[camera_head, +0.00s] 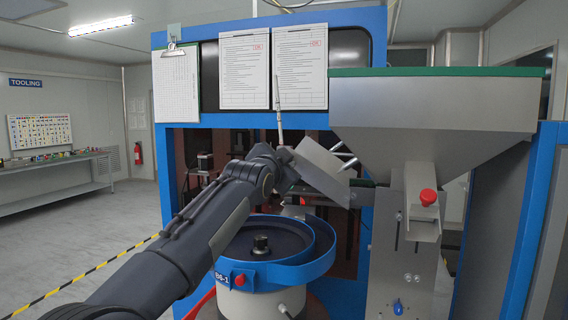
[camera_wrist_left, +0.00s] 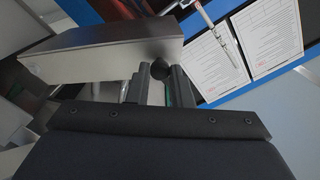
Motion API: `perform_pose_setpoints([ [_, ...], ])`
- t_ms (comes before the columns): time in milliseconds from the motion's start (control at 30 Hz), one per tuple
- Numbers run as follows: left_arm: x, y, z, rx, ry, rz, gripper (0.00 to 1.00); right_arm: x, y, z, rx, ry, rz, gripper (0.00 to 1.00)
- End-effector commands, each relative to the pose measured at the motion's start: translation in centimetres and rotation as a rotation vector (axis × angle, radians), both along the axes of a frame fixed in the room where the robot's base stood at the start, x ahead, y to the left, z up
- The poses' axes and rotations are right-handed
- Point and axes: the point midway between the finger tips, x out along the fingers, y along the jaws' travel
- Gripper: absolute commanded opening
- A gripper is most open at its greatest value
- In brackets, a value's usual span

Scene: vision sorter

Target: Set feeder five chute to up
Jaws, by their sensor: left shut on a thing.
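A grey sheet-metal chute (camera_head: 322,170) stands tilted above the blue bowl feeder (camera_head: 262,277), sloping down to the right. It also shows as a grey box-like piece in the wrist view (camera_wrist_left: 105,60). My left gripper (camera_wrist_left: 160,82) is at the chute's near end, its fingers closed around a dark round knob (camera_wrist_left: 160,69) beside the chute. In the head view my left wrist hides the fingers and the knob. My right gripper is in neither view.
A large grey hopper (camera_head: 430,115) with a green rim stands at the right, above a lower chute with a red knob (camera_head: 428,197). Papers (camera_head: 245,70) and a clipboard (camera_head: 176,85) hang on the blue machine frame. Open floor lies to the left.

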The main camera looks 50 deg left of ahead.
Motion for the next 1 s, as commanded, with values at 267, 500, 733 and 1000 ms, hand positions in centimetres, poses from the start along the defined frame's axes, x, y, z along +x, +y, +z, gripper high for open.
perform_pose_setpoints([
  [267,0.0,-0.1,0.2,0.001,-0.007,-0.002,0.34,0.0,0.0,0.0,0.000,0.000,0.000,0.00],
  [500,0.0,0.0,0.1,0.000,-0.004,-0.001,0.41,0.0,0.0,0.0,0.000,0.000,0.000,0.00],
  [733,-1.1,-0.6,-0.1,0.001,-0.004,0.000,0.41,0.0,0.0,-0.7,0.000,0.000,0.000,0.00],
  [1000,-5.1,-2.9,-0.1,0.001,-0.007,-0.002,0.41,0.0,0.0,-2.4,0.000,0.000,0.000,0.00],
])
